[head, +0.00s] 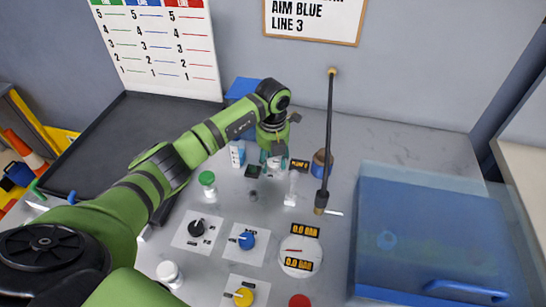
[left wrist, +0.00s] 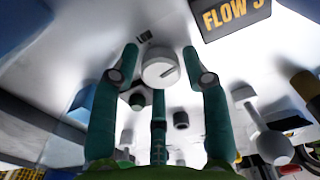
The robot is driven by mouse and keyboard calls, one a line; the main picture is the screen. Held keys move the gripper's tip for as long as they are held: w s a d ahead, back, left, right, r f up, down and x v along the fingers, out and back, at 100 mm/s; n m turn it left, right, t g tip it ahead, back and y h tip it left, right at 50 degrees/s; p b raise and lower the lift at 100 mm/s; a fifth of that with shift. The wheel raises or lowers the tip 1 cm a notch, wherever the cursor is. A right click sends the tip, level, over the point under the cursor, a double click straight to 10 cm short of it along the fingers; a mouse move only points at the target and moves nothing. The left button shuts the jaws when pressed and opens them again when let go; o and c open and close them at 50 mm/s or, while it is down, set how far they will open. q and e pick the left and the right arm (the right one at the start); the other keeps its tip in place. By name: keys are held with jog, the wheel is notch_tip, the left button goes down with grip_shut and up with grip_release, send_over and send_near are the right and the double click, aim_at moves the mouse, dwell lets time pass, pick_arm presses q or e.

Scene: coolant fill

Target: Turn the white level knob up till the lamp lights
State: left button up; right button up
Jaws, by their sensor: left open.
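My left gripper (head: 272,162) reaches down at the middle of the table in the head view, its teal fingers open. In the left wrist view the gripper (left wrist: 160,62) has its fingers spread around a white knob (left wrist: 161,72) with a dark pointer line, with gaps between fingers and knob. In the head view the gripper mostly hides the knob. A small label beside the knob seems to read LOW. A small dark round piece (left wrist: 181,119) stands near the knob; I cannot tell whether it is the lamp. No lit lamp is clear. My right gripper is not in view.
A FLOW display (left wrist: 234,16) is close beside the knob. Black (head: 196,228), blue (head: 247,240) and yellow (head: 243,296) knobs stand nearer. A green-capped bottle (head: 208,184) is at left, a dark upright rod (head: 328,135) and translucent blue box (head: 430,235) at right.

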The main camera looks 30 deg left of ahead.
pick_arm(q)
jog(key=c, duration=0.9)
jog(key=shift+o, duration=0.2)
jog(key=shift+f+m+b, duration=0.15)
jog(key=shift+m+b, duration=0.85)
jog(key=shift+b, duration=0.15)
jog(key=shift+m+b, duration=0.45)
jog(key=shift+m, duration=0.15)
jog(key=shift+r, duration=0.25)
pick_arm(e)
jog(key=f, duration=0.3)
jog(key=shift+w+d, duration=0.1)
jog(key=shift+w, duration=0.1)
pick_arm(q)
jog(key=o, duration=0.9)
jog(key=shift+c, duration=0.2)
